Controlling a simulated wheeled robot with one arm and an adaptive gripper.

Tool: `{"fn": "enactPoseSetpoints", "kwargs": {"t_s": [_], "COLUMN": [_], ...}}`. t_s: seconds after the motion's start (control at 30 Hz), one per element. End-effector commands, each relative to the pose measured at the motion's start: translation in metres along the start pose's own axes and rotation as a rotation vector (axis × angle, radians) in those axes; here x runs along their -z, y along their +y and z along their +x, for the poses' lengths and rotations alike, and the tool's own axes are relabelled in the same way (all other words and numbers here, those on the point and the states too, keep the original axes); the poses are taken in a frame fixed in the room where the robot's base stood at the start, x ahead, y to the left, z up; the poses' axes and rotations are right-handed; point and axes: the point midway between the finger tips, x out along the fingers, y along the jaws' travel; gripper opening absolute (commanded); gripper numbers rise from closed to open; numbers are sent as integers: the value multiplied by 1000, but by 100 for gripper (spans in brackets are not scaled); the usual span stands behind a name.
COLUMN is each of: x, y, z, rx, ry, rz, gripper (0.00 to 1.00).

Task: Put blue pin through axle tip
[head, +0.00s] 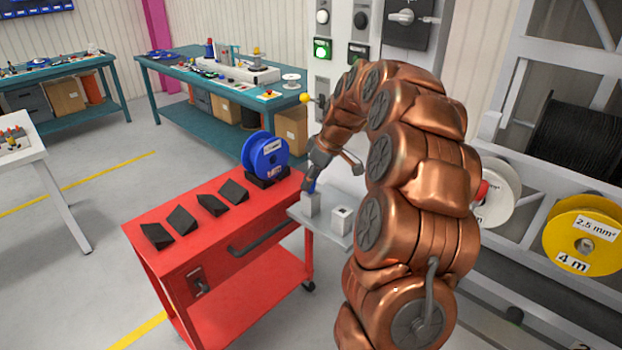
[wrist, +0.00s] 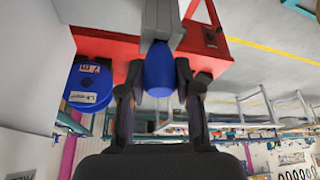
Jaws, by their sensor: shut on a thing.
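The blue pin (wrist: 158,72) is between the two dark fingers of my gripper (wrist: 158,80) in the wrist view. The fingers are shut on it. Its far end meets a grey block (wrist: 162,22), and I cannot tell how deep it sits in it. In the head view a small blue part of the pin (head: 312,187) shows at the top of the light grey block (head: 311,205), under my gripper (head: 311,182). I cannot make out the axle tip in either view.
The block and a second square block (head: 342,218) stand on a grey shelf (head: 325,240) beside the red cart (head: 190,262). A blue reel (head: 265,154) and several black wedges are on the cart. A rack with a yellow reel (head: 560,222) and a white reel stands right.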

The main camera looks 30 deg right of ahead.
Motion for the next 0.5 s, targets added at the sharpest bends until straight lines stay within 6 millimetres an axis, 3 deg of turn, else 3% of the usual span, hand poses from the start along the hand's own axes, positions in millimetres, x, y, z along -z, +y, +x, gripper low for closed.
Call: {"fn": "enactPoseSetpoints", "kwargs": {"t_s": [0.03,0.3,0.5], "x": [0,0,0], "y": [0,0,0], "z": [0,0,0], "rx": [0,0,0], "ry": [0,0,0], "rz": [0,0,0], "gripper": [35,62,62]}}
